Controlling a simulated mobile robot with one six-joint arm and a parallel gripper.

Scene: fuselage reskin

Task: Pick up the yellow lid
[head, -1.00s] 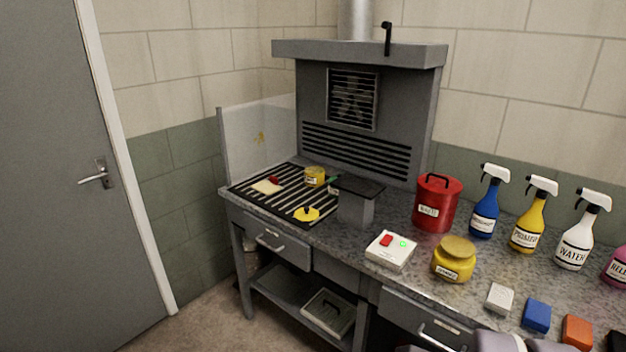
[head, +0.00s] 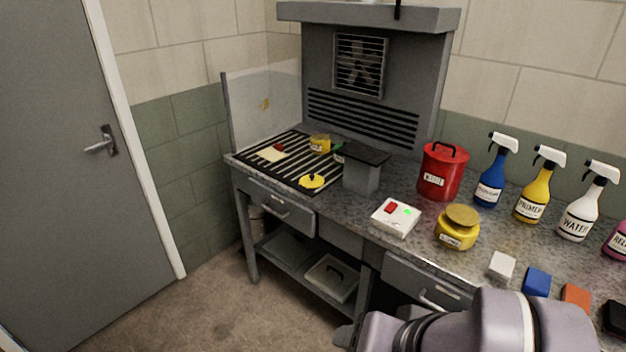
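The yellow lid (head: 312,181) lies on the dark slatted grate (head: 256,158) at the left end of the bench, near its front edge. It is a small disc with a raised knob. A small open-looking yellow pot (head: 320,143) stands behind it on the grate. My arm shows at the bottom right, in front of the bench and well away from the lid. A dark part at the arm's left end, at the bottom edge, may be my gripper, but its fingers cannot be made out.
A grey box with a dark top (head: 361,170) stands right of the lid. Further right are a switch box (head: 395,217), a yellow jar (head: 457,228), a red canister (head: 441,171) and several spray bottles. A clear panel (head: 262,112) borders the grate's left side. Floor left of the bench is free.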

